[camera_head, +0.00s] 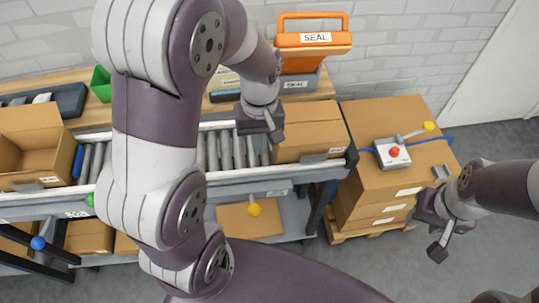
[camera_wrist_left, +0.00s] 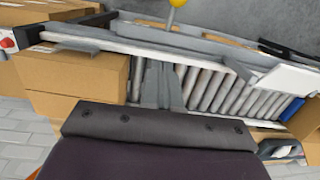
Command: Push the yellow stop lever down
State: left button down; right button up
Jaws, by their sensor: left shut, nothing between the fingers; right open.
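A yellow ball knob (camera_head: 255,209) on a short rod sticks out from the front rail of the roller conveyor, below a label plate. It also shows at the top edge of the left wrist view (camera_wrist_left: 177,2). A second yellow knob (camera_head: 429,126) ends a grey rod near a red-button box on the carton stack. My left gripper (camera_head: 272,137) is shut and empty over the rollers, beside a closed carton; its fingers show in the left wrist view (camera_wrist_left: 162,88), apart from the yellow knob. My right gripper (camera_head: 437,215) is open and empty, in front of the carton stack.
The roller conveyor (camera_head: 240,180) carries an open carton (camera_head: 32,150) at left and a closed carton (camera_head: 308,135) at right. Green (camera_head: 89,200) and blue (camera_head: 38,243) knobs are further left. An orange SEAL machine (camera_head: 314,45) stands behind. The red button (camera_head: 394,152) sits on stacked cartons (camera_head: 375,190).

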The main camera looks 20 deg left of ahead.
pick_arm(q)
jog(key=s+d+f, duration=0.1)
jog(key=s+f, duration=0.5)
jog(key=f, duration=0.6)
jog(key=shift+s+d+n, duration=0.15)
jog(key=shift+s+n, duration=0.1)
jog(key=shift+n, duration=0.05)
pick_arm(e)
jog(key=shift+s+r, duration=0.15)
jog(key=shift+s, duration=0.75)
